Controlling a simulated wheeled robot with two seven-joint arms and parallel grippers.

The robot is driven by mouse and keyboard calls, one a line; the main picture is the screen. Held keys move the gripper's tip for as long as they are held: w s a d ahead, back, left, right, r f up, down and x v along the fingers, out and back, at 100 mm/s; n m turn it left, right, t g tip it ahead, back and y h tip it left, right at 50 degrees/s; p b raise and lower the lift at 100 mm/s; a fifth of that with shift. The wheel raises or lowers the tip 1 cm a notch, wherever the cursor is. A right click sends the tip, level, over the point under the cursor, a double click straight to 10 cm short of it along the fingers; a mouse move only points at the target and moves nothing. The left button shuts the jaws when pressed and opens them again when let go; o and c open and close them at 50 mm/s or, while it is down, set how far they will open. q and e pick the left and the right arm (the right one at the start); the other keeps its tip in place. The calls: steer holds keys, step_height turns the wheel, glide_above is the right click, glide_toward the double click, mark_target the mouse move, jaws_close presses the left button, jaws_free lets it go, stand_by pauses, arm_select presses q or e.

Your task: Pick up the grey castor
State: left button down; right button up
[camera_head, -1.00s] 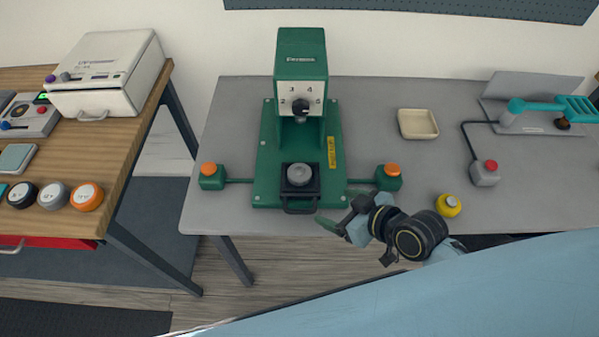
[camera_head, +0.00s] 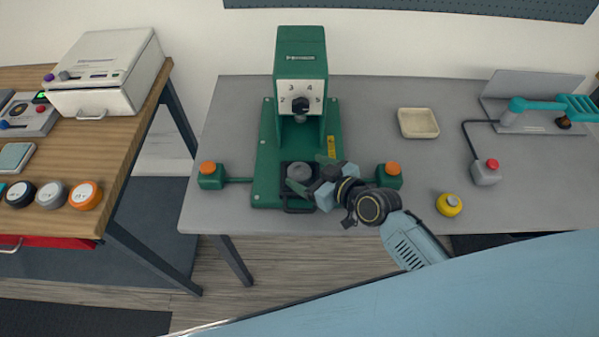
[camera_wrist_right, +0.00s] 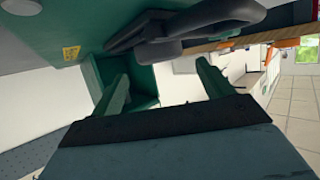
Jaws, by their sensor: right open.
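A grey round castor (camera_head: 299,171) sits in the black holder (camera_head: 300,208) at the front of the green press (camera_head: 301,55). A second grey round piece (camera_head: 52,195) lies on the wooden bench at left, between a black one and an orange one. My right gripper (camera_head: 308,174) is at the press holder, its fingers close beside the castor in the holder. The gripper partly covers the holder's right side. In the right wrist view its two green fingers (camera_wrist_right: 165,82) are apart with nothing between them. A dark grey looped part (camera_wrist_right: 190,28) shows beyond the fingers. My left gripper is out of view.
Green boxes with orange buttons (camera_head: 208,176) (camera_head: 389,175) flank the press. A beige tray (camera_head: 418,123), a yellow round piece (camera_head: 449,205) and a red-button box (camera_head: 485,172) are to the right. The grey table (camera_head: 380,100) is clear behind the right button.

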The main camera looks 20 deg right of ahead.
mark_target(296, 168)
steer(key=x, duration=0.4)
steer(key=shift+s+f, duration=0.1)
steer(key=shift+s, duration=0.05)
